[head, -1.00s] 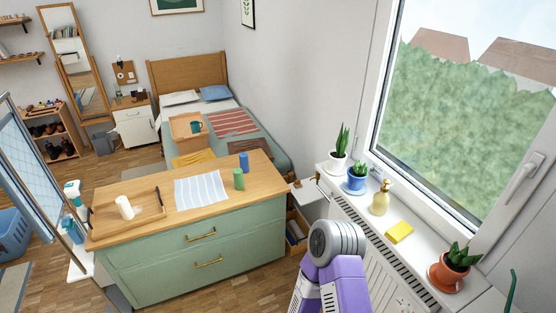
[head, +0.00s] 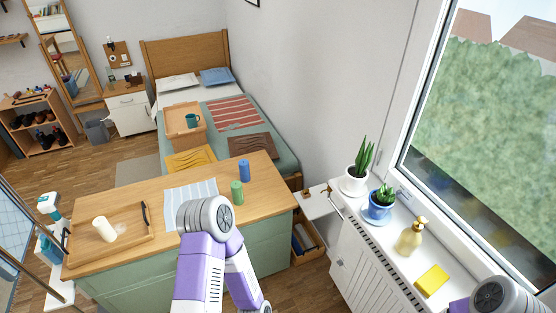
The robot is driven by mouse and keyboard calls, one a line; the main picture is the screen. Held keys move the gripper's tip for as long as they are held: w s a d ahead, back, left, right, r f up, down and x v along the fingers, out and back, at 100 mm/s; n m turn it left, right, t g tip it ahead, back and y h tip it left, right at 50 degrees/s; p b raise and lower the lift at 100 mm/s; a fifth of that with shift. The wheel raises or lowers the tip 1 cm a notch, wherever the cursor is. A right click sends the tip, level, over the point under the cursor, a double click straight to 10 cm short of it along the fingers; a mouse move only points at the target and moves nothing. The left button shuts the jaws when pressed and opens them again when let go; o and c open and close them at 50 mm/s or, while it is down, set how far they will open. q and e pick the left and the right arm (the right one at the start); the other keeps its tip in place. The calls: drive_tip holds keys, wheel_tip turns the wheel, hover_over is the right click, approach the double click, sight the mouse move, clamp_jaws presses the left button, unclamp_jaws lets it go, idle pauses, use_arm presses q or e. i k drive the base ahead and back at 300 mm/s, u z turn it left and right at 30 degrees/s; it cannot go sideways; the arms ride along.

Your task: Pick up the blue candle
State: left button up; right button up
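The blue candle (head: 244,170) is a short upright cylinder on the wooden top of the green dresser (head: 265,180), near its far right part. A green candle (head: 237,192) stands just in front of it, a little to the left. A white candle (head: 104,229) stands on a wooden tray at the left of the dresser top. Purple and grey links of my arms show at the bottom middle and bottom right. Neither gripper is visible, and neither is seen near the blue candle.
A striped cloth (head: 190,191) lies left of the candles. Behind the dresser is a bed (head: 277,150). At right, a windowsill holds potted plants (head: 357,182), a soap dispenser (head: 411,238) and a yellow sponge (head: 431,280).

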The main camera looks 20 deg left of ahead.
sight(243, 164)
drive_tip(key=u, duration=0.3)
drive_tip(key=i, duration=1.05)
drive_tip(key=u, duration=1.5)
drive_tip(key=i, duration=0.85)
drive_tip(key=u, duration=0.15)
